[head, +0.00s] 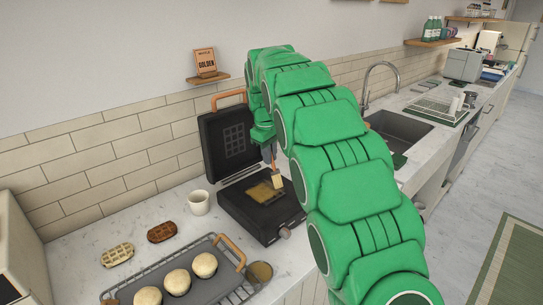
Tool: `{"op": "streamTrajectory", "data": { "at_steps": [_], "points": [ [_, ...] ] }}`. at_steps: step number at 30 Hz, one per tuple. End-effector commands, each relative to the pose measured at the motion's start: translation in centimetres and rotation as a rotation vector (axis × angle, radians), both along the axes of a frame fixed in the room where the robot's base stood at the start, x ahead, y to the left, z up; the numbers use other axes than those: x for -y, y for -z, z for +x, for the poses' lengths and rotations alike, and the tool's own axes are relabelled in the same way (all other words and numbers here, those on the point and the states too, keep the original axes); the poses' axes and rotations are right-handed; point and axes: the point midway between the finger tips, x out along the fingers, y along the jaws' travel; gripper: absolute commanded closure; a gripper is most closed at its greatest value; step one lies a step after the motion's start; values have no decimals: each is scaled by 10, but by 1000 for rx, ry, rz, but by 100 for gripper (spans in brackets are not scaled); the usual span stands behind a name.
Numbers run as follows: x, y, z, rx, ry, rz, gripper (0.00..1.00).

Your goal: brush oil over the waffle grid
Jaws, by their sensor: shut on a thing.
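The black waffle iron stands open on the counter, its lid (228,140) raised against the tiled wall. Its lower half (240,216) shows a waffle grid (262,192) with a yellowish, oily-looking surface. My gripper (270,146) is shut on the brush, whose pale bristle head (277,181) points down at the right part of the grid. The bristles seem at or just above the grid; I cannot tell whether they touch. My green arm hides part of the gripper and brush handle.
A pale waffle (117,255) and a brown waffle (161,232) lie farther left. A tray (214,283) with several round buns is in front. The sink (400,130) is to the right.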

Motion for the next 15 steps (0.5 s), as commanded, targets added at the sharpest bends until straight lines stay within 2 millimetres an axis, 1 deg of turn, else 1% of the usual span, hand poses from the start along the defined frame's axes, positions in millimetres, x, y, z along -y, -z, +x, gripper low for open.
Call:
{"op": "streamTrajectory", "data": {
  "at_steps": [5, 8, 15],
  "points": [
    [-7, -7, 7, 1, 0, 1, 100],
    [-10, -5, 10, 0, -1, 0, 100],
    [-26, -6, 25, -1, -1, 1, 100]
  ]
}}
